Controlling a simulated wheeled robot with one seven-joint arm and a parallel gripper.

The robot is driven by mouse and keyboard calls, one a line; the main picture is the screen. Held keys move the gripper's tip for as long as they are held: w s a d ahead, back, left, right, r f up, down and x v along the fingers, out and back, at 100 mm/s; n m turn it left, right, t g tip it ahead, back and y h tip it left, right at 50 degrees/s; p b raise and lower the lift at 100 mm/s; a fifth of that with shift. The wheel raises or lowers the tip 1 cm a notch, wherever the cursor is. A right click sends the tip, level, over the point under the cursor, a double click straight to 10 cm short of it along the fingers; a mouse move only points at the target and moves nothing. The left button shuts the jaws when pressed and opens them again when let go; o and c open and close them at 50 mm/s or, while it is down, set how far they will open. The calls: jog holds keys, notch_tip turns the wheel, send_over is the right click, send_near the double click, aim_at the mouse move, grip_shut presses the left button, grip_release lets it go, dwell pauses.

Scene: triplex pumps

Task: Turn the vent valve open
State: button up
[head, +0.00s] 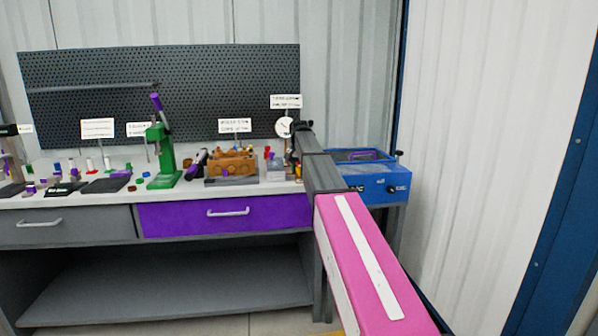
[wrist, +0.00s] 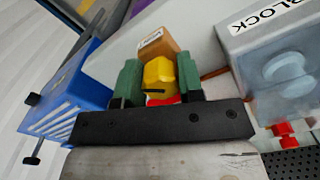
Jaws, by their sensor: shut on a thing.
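My gripper (wrist: 157,75) shows in the wrist view with its two green fingers on either side of a yellow knob-like piece (wrist: 159,73), shut on it. The yellow piece has a dark slot or line across its face, and a bit of red (wrist: 163,100) shows just below it. A tan block with a small white label (wrist: 158,43) lies just beyond the yellow piece. I cannot read that label or tell which way the valve is turned. In the head view my arm hides the gripper and most of what it holds, at the right end of the bench.
A grey block labelled "BLOCK" (wrist: 283,62) stands close to the right in the wrist view, with a red fitting (wrist: 285,133) near it. A blue box with black knobs (head: 376,186) stands right of the bench. A round gauge (head: 284,127) is behind my arm.

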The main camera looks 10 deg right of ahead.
aim_at(300, 168)
jog(key=n, duration=0.4)
jog(key=shift+d+n, duration=0.1)
jog(key=shift+n, duration=1.7)
jog(key=o, duration=0.9)
notch_tip(300, 168, up, 8)
jog(key=shift+f, duration=0.2)
jog(key=shift+s, duration=0.15)
